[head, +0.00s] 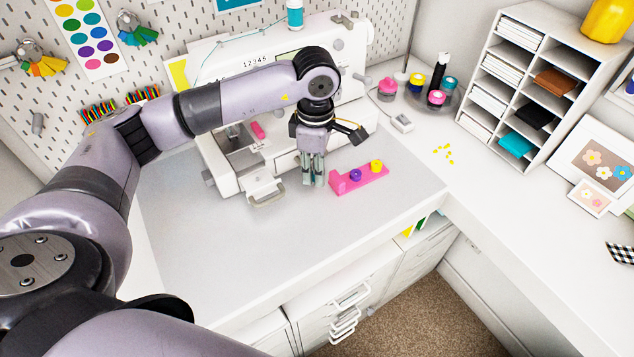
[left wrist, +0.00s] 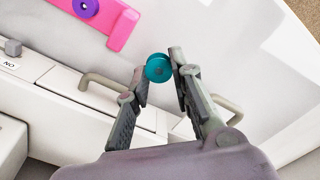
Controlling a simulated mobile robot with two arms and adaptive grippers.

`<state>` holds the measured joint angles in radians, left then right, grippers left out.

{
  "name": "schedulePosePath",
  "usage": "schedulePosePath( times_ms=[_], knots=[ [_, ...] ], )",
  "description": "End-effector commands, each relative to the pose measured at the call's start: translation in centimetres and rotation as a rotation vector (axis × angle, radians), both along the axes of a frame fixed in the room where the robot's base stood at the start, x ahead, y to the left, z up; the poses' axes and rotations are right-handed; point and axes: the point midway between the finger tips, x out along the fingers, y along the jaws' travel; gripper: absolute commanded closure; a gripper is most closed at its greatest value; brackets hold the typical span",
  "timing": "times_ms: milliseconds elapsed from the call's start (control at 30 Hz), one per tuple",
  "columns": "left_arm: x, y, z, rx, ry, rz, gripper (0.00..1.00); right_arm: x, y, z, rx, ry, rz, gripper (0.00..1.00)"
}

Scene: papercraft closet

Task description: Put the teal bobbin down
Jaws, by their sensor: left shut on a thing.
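The teal bobbin (left wrist: 158,68) sits between the fingertips of my left gripper (left wrist: 168,75) in the left wrist view. In the head view my left gripper (head: 313,180) points down in front of the sewing machine, just left of the pink holder (head: 342,184); I cannot clearly make out the bobbin there. The pink holder carries a purple bobbin (head: 355,175) and a yellow bobbin (head: 377,166). It also shows at the top of the left wrist view (left wrist: 122,30), apart from the teal bobbin. My right gripper is not in view.
The white sewing machine (head: 225,165) stands right behind my left gripper. The grey mat (head: 240,250) is clear in front. A round tray of thread spools (head: 437,97) stands at the back, yellow bits (head: 444,150) lie on the right desk, and a paper shelf (head: 520,85) stands there.

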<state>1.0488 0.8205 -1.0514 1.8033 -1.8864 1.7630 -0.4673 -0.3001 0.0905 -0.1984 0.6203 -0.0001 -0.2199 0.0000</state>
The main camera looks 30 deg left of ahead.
Motion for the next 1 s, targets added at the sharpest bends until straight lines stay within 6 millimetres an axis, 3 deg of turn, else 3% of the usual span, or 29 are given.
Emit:
schedulePosePath(
  times_ms=[533,967,1000],
  knots=[
    [0.0,-0.1,-6.7,0.000,0.001,-0.001,0.87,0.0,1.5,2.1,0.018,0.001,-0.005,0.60],
    [0.0,0.0,-7.5,-0.001,-0.001,-0.001,0.87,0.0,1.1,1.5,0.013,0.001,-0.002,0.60],
    [0.0,0.0,-7.3,-0.001,-0.001,-0.001,0.77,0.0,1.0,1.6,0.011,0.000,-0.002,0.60]
  ],
)
